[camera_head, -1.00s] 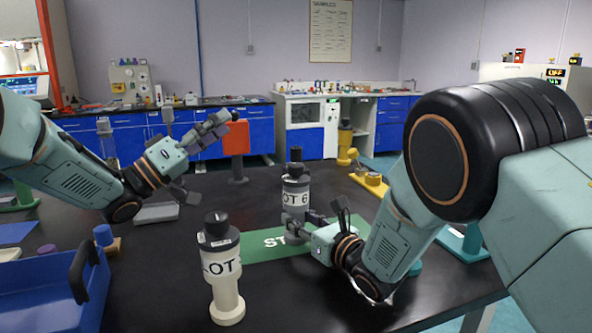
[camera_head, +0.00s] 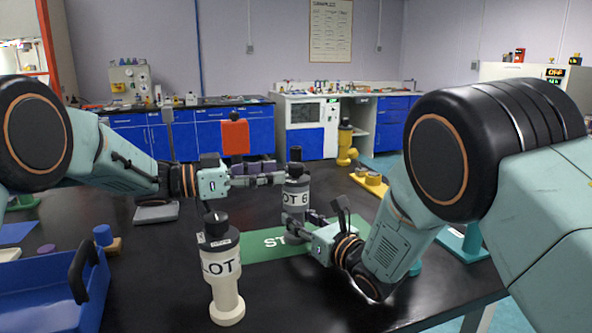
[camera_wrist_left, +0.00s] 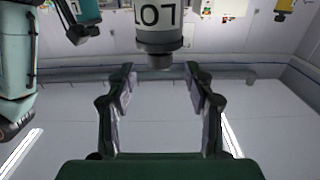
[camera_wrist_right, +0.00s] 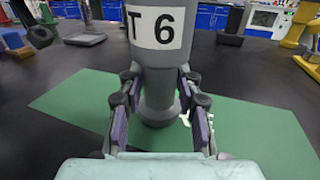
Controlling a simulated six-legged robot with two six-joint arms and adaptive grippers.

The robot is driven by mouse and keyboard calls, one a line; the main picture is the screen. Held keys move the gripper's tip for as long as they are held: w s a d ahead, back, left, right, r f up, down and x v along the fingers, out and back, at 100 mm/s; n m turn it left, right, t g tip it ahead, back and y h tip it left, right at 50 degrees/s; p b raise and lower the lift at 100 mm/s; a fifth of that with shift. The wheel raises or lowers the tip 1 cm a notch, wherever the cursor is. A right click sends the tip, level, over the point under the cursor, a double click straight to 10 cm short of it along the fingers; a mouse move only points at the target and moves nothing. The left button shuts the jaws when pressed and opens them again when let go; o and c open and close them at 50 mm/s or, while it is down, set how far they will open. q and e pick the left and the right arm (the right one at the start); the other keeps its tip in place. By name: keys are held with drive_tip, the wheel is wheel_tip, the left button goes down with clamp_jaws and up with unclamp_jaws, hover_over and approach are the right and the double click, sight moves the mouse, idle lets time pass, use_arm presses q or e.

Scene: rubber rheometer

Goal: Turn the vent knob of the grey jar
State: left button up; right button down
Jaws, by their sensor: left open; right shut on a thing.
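The grey jar (camera_head: 293,200), with a "LOT 6" label and a dark top, stands upright on a green mat (camera_head: 262,249). Its vent knob (camera_head: 295,153) sticks up from the top. My right gripper (camera_head: 308,219) is shut on the jar below the label; the right wrist view shows its fingers (camera_wrist_right: 157,75) on both sides of the grey body (camera_wrist_right: 157,90). My left gripper (camera_head: 280,178) is open, level with the jar's dark upper part and left of it. The left wrist view shows the knob (camera_wrist_left: 160,62) upside down, between and just beyond the open fingers (camera_wrist_left: 160,78).
A cream jar (camera_head: 225,290) with a dark top stands in front, below my left arm. A blue bin (camera_head: 95,290) is at the left. A red block on a stand (camera_head: 235,137) is behind my left gripper.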

sight(296, 169)
use_arm(q)
drive_tip(key=x, duration=0.6)
clamp_jaws()
idle(0.5)
